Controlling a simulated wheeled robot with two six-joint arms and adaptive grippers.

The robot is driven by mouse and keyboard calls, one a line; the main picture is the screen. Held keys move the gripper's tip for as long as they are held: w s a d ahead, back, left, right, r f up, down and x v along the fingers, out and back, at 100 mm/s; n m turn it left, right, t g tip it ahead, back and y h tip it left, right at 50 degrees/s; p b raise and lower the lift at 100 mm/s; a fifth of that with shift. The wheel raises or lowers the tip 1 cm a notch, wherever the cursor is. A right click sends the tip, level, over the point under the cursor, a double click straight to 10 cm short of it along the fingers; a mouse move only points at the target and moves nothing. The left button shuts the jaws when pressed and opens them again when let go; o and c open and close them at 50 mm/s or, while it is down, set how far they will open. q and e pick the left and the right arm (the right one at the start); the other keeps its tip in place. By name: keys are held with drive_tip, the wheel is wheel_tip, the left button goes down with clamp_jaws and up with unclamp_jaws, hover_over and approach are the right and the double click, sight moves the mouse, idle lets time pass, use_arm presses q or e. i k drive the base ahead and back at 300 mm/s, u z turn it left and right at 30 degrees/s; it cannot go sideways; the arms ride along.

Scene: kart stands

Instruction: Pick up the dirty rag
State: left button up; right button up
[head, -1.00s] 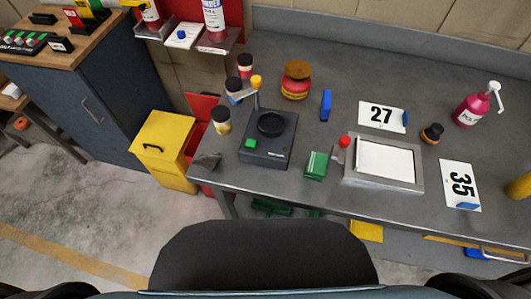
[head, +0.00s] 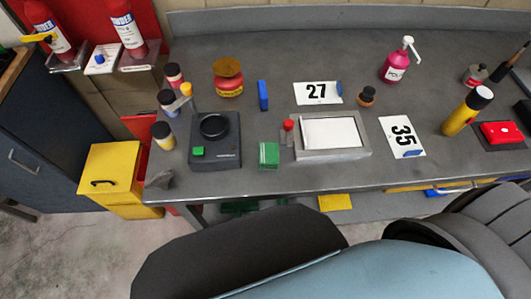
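A crumpled dark grey cloth-like thing (head: 160,179), which looks like the dirty rag, lies at the front left corner of the grey metal table (head: 330,197). It sits left of a black device (head: 216,150) with a round dish and a green button. Neither of my grippers shows in the head view. Dark and light blue parts of my own body fill the bottom of the view.
A yellow bin (head: 112,172) stands on the floor left of the table. Several small bottles, a framed white pad (head: 332,134), number cards "27" (head: 317,93) and "35" (head: 402,137), and a pink pump bottle (head: 396,64) occupy the table. Fire extinguishers (head: 128,30) hang at the back left.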

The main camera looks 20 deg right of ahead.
sight(160, 180)
drive_tip(key=u, duration=0.05)
drive_tip(key=k, duration=1.1)
drive_tip(key=z, duration=0.85)
drive_tip(key=i, duration=0.6)
drive_tip(key=u, duration=0.25)
